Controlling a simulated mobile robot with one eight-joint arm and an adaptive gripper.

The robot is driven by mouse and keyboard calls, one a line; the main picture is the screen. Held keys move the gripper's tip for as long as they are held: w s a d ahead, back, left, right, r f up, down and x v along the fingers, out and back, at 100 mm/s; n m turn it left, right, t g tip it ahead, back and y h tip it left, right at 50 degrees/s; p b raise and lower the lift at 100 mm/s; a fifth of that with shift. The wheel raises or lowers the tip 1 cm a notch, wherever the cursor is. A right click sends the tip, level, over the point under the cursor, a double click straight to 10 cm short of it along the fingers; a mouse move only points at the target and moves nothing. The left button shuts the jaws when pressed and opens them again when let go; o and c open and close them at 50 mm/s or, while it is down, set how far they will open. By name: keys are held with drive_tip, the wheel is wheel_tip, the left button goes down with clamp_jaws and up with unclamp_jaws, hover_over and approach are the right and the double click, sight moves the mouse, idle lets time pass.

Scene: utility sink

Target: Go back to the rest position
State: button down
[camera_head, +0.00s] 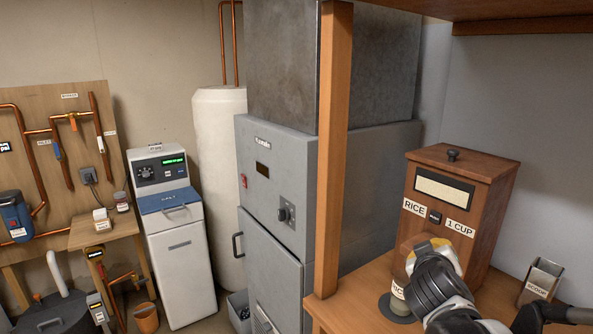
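My arm enters at the bottom right, with its dark wrist in front of the wooden rice dispenser (478,190). The end with my gripper (428,250) is at the dispenser's lower front, by the white and yellow part. Its fingers are hidden or too small to make out, so I cannot tell if they are open or shut, or touching anything. A small labelled jar (397,297) stands just below and left of it on a dark round base (392,312); the wrist partly covers the jar.
The wooden shelf (350,298) has an upright post (333,150) on the left and a board (520,18) overhead. A metal scoop holder (541,282) stands at the right. A grey furnace (278,190), a white softener (178,250) and a pipe board (75,150) are beyond.

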drive_tip(key=s+a+f+m+g+y, duration=0.1)
drive_tip(key=s+a+f+g+y, duration=0.2)
drive_tip(key=s+a, duration=0.3)
drive_tip(key=s+a+f+m+g+y+b, duration=0.1)
drive_tip(key=s+a+f, duration=0.4)
drive_tip(key=s, duration=1)
drive_tip(key=shift+s+a+f+g+y, duration=0.25)
drive_tip(key=shift+a+f+g+y, duration=0.25)
drive_tip(key=shift+g+y, duration=0.5)
drive_tip(key=shift+d, duration=0.1)
